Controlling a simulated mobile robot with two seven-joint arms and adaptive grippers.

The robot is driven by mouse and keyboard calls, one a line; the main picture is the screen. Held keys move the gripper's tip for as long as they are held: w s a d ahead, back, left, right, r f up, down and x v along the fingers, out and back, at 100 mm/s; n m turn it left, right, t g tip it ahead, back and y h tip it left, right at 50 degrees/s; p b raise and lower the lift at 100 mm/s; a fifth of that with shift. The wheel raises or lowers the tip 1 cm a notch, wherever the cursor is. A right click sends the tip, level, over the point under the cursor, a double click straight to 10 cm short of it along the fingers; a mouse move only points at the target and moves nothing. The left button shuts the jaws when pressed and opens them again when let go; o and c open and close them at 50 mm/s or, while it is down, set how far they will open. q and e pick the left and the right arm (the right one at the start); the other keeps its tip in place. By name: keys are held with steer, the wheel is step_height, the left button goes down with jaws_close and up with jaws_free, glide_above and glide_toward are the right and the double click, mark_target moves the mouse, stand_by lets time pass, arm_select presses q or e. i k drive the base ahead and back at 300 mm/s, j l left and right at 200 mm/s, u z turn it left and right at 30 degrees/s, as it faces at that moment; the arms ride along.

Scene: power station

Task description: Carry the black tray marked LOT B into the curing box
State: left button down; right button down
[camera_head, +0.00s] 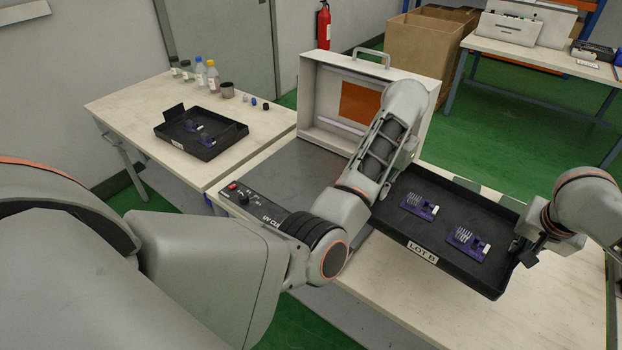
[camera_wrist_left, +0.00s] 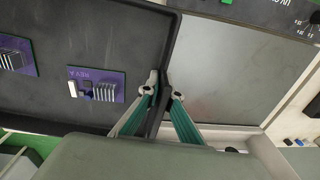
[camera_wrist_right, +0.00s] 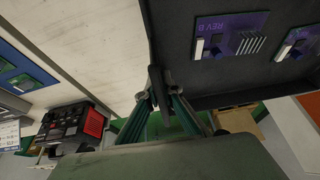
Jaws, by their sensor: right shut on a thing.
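The black LOT B tray (camera_head: 464,278) is on or just above the pale bench, right of the curing box, with purple boards in it. I cannot tell whether it touches the bench. The curing box (camera_head: 419,72) has a white housing, open at the front with an orange panel inside, and a dark plate marked UV. My left gripper (camera_wrist_left: 163,91) straddles the tray's wall nearest the box; its grip is unclear, and my forearm mostly covers it in the head view. My right gripper (camera_wrist_right: 160,92) is shut on the opposite wall, also visible in the head view (camera_head: 522,252).
A second black tray (camera_head: 178,147) with purple boards sits on the left table, with bottles (camera_head: 200,73) behind it. Bare bench lies in front of the LOT B tray. Cardboard boxes (camera_head: 423,42) and another table (camera_head: 545,56) stand at the back.

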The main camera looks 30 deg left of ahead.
mark_target(320, 183)
steer(key=j, duration=0.45)
steer(key=i+j+u, duration=0.1)
steer(key=j, duration=0.3)
steer(key=i+j, duration=0.15)
steer(key=j, duration=0.25)
steer(key=i+j, duration=0.1)
steer(key=j, duration=0.35)
steer(key=k+u, duration=0.05)
